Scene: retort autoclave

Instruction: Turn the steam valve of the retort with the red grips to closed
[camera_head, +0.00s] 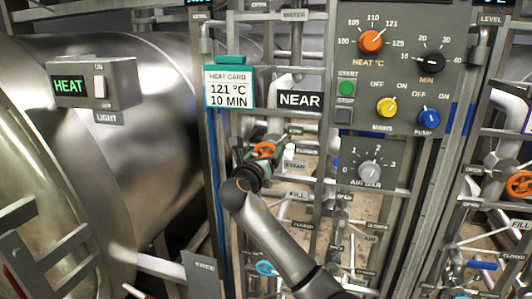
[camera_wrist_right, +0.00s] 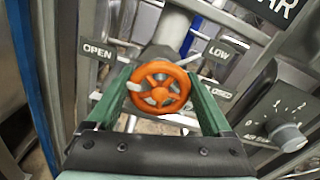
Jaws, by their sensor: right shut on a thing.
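An orange handwheel valve (camera_wrist_right: 159,88) fills the middle of the right wrist view. Plates reading OPEN (camera_wrist_right: 97,51), LOW (camera_wrist_right: 219,51) and CLOSED (camera_wrist_right: 217,92) stand around it. A pale mark on the wheel's left rim lies on the OPEN side. My right gripper (camera_wrist_right: 160,95) is shut on the wheel, one green finger on each side. In the head view the same wheel (camera_head: 264,149) is partly hidden by my right gripper (camera_head: 260,157). My left gripper is not in view.
A control panel (camera_head: 350,90) with knobs stands right of the wheel, with an air bar knob (camera_head: 369,172) below it. Pipes and rails crowd around the wheel. Another orange wheel (camera_head: 520,184) is at the far right, and a blue wheel (camera_head: 266,268) is lower down.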

